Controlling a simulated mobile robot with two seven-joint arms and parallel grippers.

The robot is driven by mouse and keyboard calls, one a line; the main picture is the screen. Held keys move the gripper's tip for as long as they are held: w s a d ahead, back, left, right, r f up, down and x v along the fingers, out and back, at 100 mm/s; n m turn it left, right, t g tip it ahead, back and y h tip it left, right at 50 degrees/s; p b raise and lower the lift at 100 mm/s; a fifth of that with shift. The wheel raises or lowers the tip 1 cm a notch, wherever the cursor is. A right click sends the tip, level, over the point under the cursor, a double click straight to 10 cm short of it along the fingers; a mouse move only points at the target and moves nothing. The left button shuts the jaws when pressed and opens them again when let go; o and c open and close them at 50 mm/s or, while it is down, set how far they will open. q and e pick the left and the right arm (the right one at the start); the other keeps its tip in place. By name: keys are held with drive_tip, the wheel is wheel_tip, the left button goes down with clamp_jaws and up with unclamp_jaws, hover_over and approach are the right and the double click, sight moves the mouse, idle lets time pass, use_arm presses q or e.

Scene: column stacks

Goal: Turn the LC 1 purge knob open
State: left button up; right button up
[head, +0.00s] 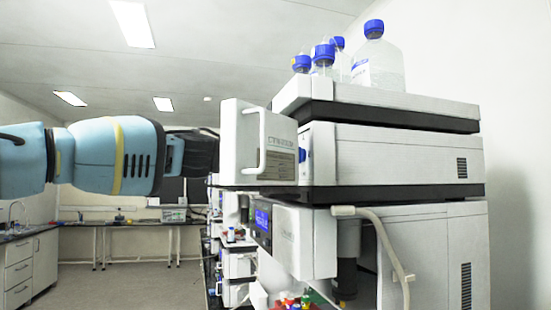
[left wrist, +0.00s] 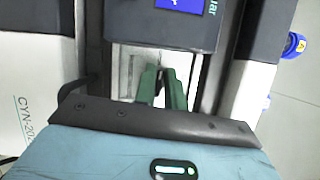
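A small blue knob (head: 302,155) shows on the front of the upper white module, at the edge of the swung-out white door panel (head: 268,140). I cannot read a label by it. My left arm reaches in from the left in the head view, and its dark gripper end goes behind the door panel, so the fingertips are hidden there. In the left wrist view my left gripper's green fingers (left wrist: 160,80) stand a little apart with a narrow gap and nothing seen between them. They point at a pale recess (left wrist: 125,62) between dark module parts. My right gripper is out of view.
Several blue-capped bottles (head: 374,65) stand on top of the stack. A pale hose (head: 385,240) hangs at the lower module (head: 430,255), with a blue screen (head: 262,220) at its left. Another blue round part (left wrist: 293,45) shows at the wrist view's right. Open floor lies left.

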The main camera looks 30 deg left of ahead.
use_arm(q)
drive_tip(key=o, duration=0.3)
drive_tip(key=shift+o, duration=0.2)
drive_tip(key=v, duration=0.7)
drive_tip(key=shift+s, duration=0.35)
drive_tip(key=shift+a, duration=0.15)
